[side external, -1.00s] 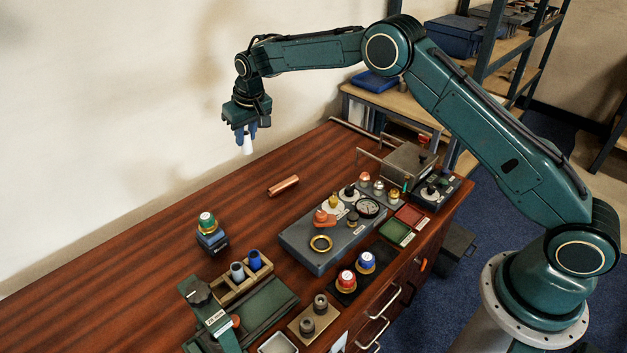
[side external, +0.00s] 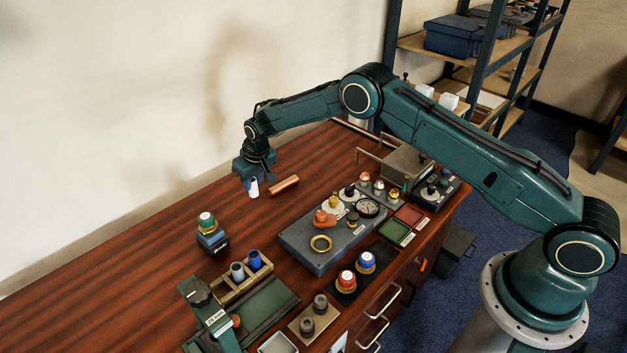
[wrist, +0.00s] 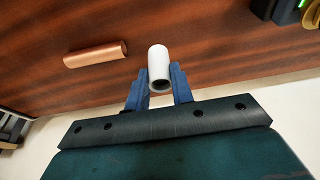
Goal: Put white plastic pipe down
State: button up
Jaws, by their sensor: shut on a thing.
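The white plastic pipe (side external: 254,188) is a short white tube. My gripper (side external: 248,186) is shut on it above the far part of the wooden bench. In the wrist view the white pipe (wrist: 158,65) sits between the two blue fingers of my gripper (wrist: 159,86), its hollow end facing the camera. In the side view it hangs roughly upright with its lower end free. I cannot tell exactly how far it is above the wood.
A copper pipe (side external: 284,185) lies on the bench close to the right of my gripper; it also shows in the wrist view (wrist: 96,54). A grey fixture plate (side external: 300,245) with fittings and a gauge stands nearer. The wood (side external: 150,265) to the left is clear.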

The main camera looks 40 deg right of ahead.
aim_at(255, 186)
jog(key=shift+f, duration=2.2)
jog(key=shift+f, duration=0.15)
jog(key=o, duration=1)
jog(key=shift+c, duration=0.2)
jog(key=shift+r, duration=0.2)
jog(key=v, duration=1.2)
